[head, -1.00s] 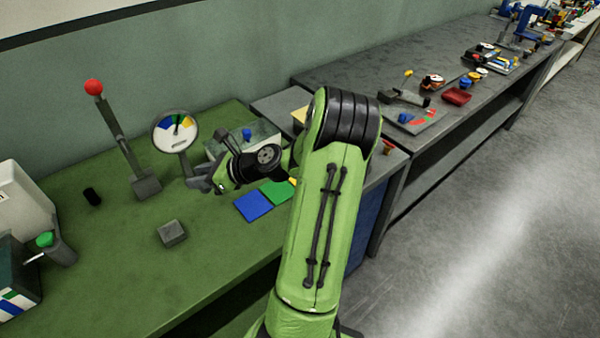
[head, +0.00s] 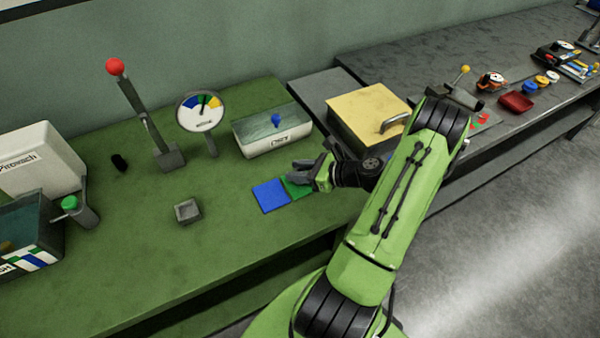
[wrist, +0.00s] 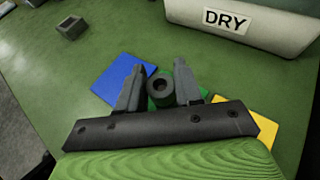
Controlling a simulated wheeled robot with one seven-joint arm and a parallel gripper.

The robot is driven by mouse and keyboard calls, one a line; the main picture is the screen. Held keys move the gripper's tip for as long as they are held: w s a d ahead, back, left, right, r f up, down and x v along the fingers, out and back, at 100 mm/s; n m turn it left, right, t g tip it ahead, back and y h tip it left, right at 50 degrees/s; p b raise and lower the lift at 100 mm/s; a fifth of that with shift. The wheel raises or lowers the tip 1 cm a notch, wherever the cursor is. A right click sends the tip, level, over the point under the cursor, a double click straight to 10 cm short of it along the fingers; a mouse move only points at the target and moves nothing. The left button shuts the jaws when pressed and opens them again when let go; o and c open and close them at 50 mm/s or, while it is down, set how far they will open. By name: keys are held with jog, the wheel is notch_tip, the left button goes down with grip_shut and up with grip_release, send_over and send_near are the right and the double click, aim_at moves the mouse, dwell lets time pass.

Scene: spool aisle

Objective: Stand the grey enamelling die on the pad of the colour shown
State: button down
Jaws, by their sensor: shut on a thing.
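The grey die (wrist: 160,86), a short cylinder with a dark hole on top, is between the fingers of my shut gripper (wrist: 160,90). It looks upright in the wrist view. In the head view my gripper (head: 307,176) is over the green pad (head: 293,187), covering much of it and hiding the die. I cannot tell if the die touches the pad. The blue pad (head: 270,195) lies bare to the left. A yellow pad (wrist: 248,110) shows on the right in the wrist view. The round dial (head: 201,110) has coloured sectors; its needle points roughly upward, seemingly near green.
A white box labelled DRY (head: 272,132) stands behind the pads. A lever with a red knob (head: 115,66) stands left of the dial. A small grey hollow block (head: 187,211) sits left of the pads. A yellow-lidded box (head: 370,115) stands to the right.

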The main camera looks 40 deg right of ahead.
jog(key=shift+f, duration=0.2)
jog(key=c, duration=0.8)
grip_release()
jog(key=shift+o, duration=0.2)
